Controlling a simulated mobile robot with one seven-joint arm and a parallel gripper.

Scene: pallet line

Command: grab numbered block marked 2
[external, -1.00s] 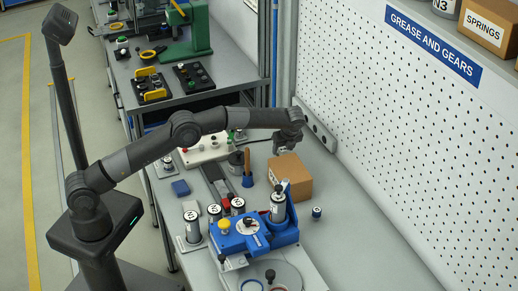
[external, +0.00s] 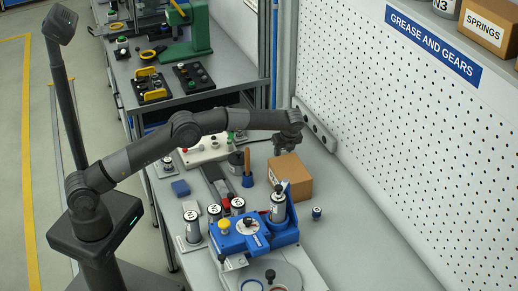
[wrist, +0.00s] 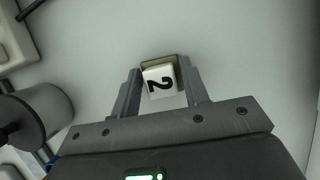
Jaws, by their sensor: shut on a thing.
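The white block marked 2 (wrist: 161,83) shows in the wrist view with its black numeral turned sideways. My gripper (wrist: 161,88) is shut on it, one finger along each side. A dull olive edge shows behind the block's top face. In the external view my gripper (external: 279,151) is at the back of the bench, behind the cardboard box. The block cannot be made out there, and I cannot tell whether it touches the bench.
The cardboard box (external: 291,178) stands close in front of my gripper. A dark grey cylinder (wrist: 40,115) is at left in the wrist view. A blue fixture (external: 250,236) fills the front bench. The pegboard wall (external: 400,130) is at right. Bench to the right of the box is mostly clear.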

